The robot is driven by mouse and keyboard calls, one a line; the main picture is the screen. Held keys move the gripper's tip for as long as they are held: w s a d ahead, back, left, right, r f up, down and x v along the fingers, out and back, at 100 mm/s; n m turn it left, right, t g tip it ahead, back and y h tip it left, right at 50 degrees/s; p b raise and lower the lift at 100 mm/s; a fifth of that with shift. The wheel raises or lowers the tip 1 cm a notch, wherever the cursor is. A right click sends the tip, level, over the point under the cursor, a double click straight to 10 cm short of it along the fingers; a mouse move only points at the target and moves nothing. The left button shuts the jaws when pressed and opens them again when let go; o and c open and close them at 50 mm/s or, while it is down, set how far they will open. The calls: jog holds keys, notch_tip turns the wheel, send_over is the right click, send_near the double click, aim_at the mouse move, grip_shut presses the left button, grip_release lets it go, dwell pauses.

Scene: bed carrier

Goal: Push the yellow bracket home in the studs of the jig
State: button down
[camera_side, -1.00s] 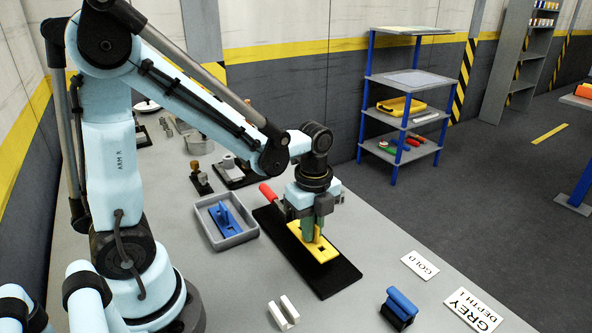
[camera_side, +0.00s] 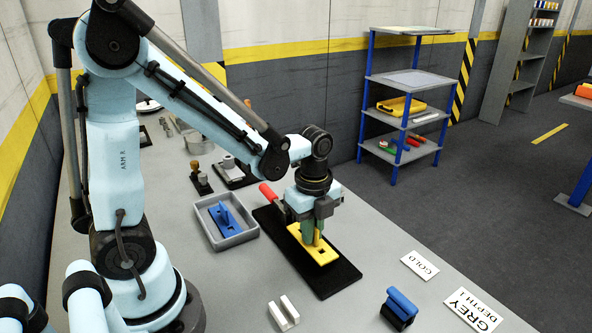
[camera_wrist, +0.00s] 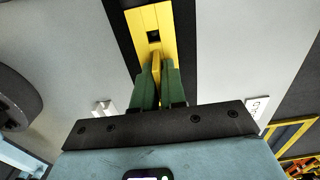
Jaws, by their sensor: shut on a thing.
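The yellow bracket (camera_side: 323,254) is a flat bar with an upright fin and a square hole. It lies along the black jig (camera_side: 341,282) on the table. My gripper (camera_side: 313,236) points down with its green fingers shut on the fin. In the wrist view, the fin stands between the fingertips (camera_wrist: 157,72), and the bracket's flat bar (camera_wrist: 150,18) with its dark square hole runs on beyond them. The jig's studs are hidden, and I cannot tell whether the bracket is fully seated on them.
A red handle (camera_side: 270,194) sticks up at the jig's far left end. A grey tray (camera_side: 236,239) with a blue bracket (camera_side: 223,218) stands to the left. A white block (camera_side: 284,313), a blue-topped block (camera_side: 400,306) and label cards (camera_side: 420,266) lie in front.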

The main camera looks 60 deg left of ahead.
jog(key=shift+f, duration=0.95)
jog(key=c, duration=1.1)
grip_release()
jog(key=shift+r, duration=6)
jog(key=s+n+t, duration=0.1)
jog(key=n+t, duration=0.1)
jog(key=n, duration=0.4)
jog(key=s+n+t, duration=0.1)
jog(key=n+t, duration=0.1)
jog(key=n, duration=0.4)
jog(key=s+d+n+t, duration=0.1)
jog(key=n+t, duration=0.2)
jog(key=n, duration=0.3)
jog(key=shift+f, duration=0.1)
